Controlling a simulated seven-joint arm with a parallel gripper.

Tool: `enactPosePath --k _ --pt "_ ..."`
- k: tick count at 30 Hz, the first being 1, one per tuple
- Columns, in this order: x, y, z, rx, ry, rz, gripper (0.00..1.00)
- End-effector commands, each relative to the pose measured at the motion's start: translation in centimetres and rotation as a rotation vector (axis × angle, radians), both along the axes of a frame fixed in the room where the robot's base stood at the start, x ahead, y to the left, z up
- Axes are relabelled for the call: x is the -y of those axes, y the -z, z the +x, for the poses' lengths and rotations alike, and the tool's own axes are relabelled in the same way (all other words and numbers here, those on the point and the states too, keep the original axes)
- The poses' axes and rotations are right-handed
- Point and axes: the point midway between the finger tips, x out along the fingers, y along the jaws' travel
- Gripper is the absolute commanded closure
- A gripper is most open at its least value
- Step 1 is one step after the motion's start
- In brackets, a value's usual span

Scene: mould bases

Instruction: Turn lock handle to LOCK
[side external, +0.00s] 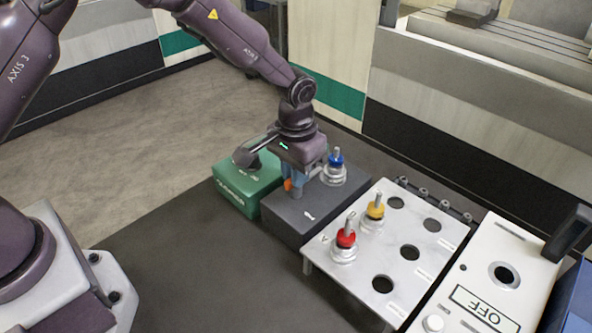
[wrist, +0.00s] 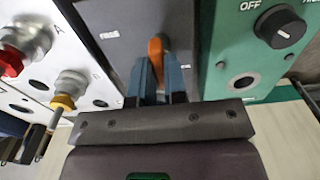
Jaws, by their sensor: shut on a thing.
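The orange lock handle (side external: 287,185) is on the dark grey box (side external: 282,219) in the side view. In the wrist view the orange handle (wrist: 156,48) shows between my finger tips. My gripper (side external: 297,187) points down over the box, and its blue fingers (wrist: 158,68) are shut on the handle from both sides. Most of the handle is hidden by the fingers, so its exact angle is hard to tell. Small white labels are on the box face; one in the wrist view appears to read FREE. I cannot make out a LOCK label.
A green box (side external: 236,190) with a black knob stands left of the grey box. A blue-topped connector (side external: 336,165) is close behind my gripper. To the right are a holed metal plate (side external: 408,222) with red (side external: 345,238) and yellow (side external: 375,210) connectors, and a white OFF panel (side external: 492,262).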

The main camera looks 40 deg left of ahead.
Motion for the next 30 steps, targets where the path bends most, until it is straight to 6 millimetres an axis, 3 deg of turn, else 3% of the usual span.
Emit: enactPosePath --k 15,16,18,19,30 --pt "0.00 -0.17 -0.01 -0.001 -0.019 0.000 1.00" --pt "0.00 -0.16 -0.01 -0.001 -0.019 0.000 0.80" --pt "0.00 -0.14 0.00 0.000 -0.018 0.000 0.64" --pt "0.00 -0.13 0.00 0.000 -0.018 0.000 0.62" --pt "0.01 -0.77 0.06 0.003 -0.016 -0.001 0.62"
